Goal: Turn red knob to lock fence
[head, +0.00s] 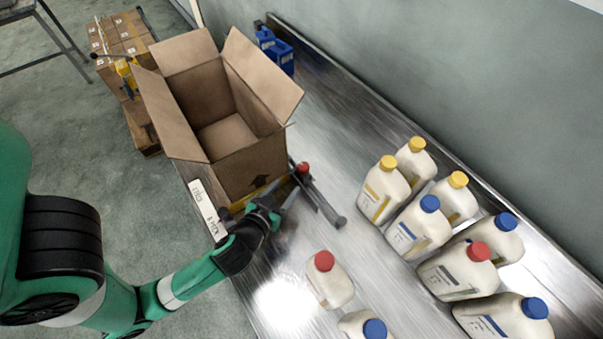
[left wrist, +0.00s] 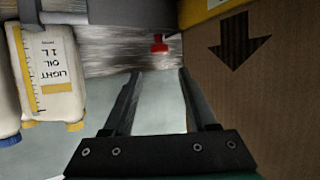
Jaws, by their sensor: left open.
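The red knob (head: 303,168) sits on the dark metal fence (head: 322,200), beside the open box's right front corner. The knob also shows in the left wrist view (left wrist: 158,44), upper middle, just beyond the fingertips. My left gripper (head: 284,192) is open and empty, in front of the box and a little nearer than the knob. In the left wrist view its two fingers (left wrist: 160,76) point towards the knob, with the knob lined up roughly between them and apart from both. My right gripper is not in view.
The open cardboard box (head: 252,165) stands close beside my left gripper; its printed wall (left wrist: 260,90) fills the right of the wrist view. Several oil jugs (head: 420,224) stand on the metal table (head: 345,130) at right. Blue containers (head: 276,48) stand behind the box.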

